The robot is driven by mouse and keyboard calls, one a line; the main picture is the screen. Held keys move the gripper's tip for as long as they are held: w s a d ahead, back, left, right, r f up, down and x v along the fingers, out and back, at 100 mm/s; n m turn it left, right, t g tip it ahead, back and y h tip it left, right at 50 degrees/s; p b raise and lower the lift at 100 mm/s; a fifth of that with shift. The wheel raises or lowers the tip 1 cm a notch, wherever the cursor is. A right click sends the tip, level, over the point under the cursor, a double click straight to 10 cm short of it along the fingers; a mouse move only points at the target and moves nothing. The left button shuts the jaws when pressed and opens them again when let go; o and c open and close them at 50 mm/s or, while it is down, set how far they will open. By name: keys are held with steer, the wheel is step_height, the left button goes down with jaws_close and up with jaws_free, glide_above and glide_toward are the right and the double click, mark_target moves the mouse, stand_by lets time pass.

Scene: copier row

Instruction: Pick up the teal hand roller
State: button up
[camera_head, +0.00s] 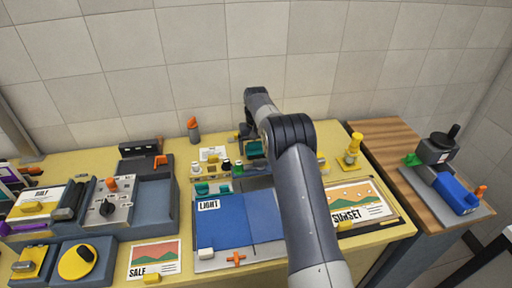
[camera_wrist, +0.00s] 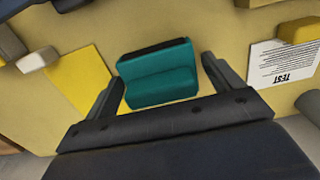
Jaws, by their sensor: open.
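A teal block with a dark strip along one long edge, which looks like the teal hand roller (camera_wrist: 160,76), lies on the yellow table in the wrist view. In the head view its teal shows behind my arm near the back of the table (camera_head: 255,149), partly hidden. My gripper (camera_wrist: 161,88) is open, with one finger on each side of the roller in the picture. The fingers look apart from it, and I cannot tell how high they are above it. The gripper is mostly hidden behind my arm in the head view.
A white paper marked TEST (camera_wrist: 283,64) lies right of the roller in the wrist view. A yellow piece (camera_wrist: 76,79) lies left of it. In the head view, a row of small bottles (camera_head: 225,167) and the blue LIGHT print (camera_head: 222,232) are nearer me. An orange-topped bottle (camera_head: 193,132) stands at the back.

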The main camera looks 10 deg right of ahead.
steer(key=c, duration=1)
steer(key=shift+o, duration=0.2)
steer(key=shift+r, duration=0.1)
step_height(320, 180, up, 10)
steer(key=shift+f, duration=0.1)
